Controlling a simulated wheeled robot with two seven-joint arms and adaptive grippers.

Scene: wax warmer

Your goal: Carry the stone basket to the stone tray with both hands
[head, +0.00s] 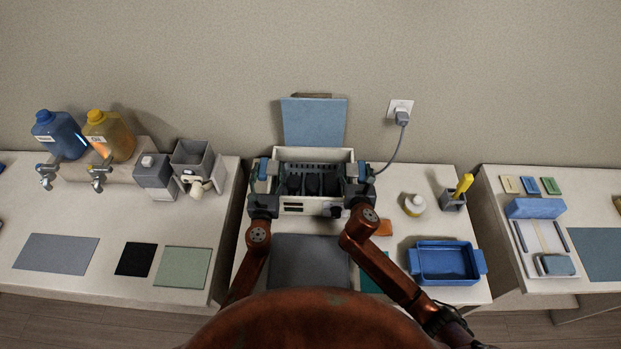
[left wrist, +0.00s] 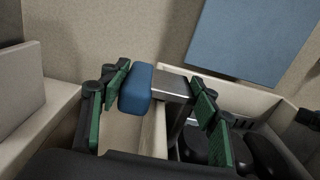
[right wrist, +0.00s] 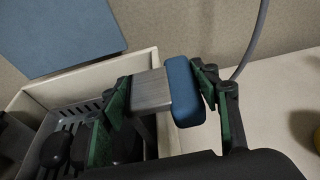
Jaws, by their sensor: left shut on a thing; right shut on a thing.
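The stone basket (head: 312,184) is a dark slotted metal basket with black stones, sitting inside the cream open-topped warmer (head: 313,155). It has a metal handle with a blue grip at each side. My left gripper (head: 262,180) is shut on the left blue grip, which shows between its green finger pads (left wrist: 155,98) in the left wrist view. My right gripper (head: 355,180) is shut on the right blue grip, seen between its pads (right wrist: 165,100) in the right wrist view. Which tray is the stone tray is not certain; a blue tray (head: 412,262) stands at the front right.
The warmer's blue lid (head: 314,122) stands open behind it. A grey mat (head: 309,265) lies in front. A cord runs from the wall plug (head: 402,117) towards the warmer.

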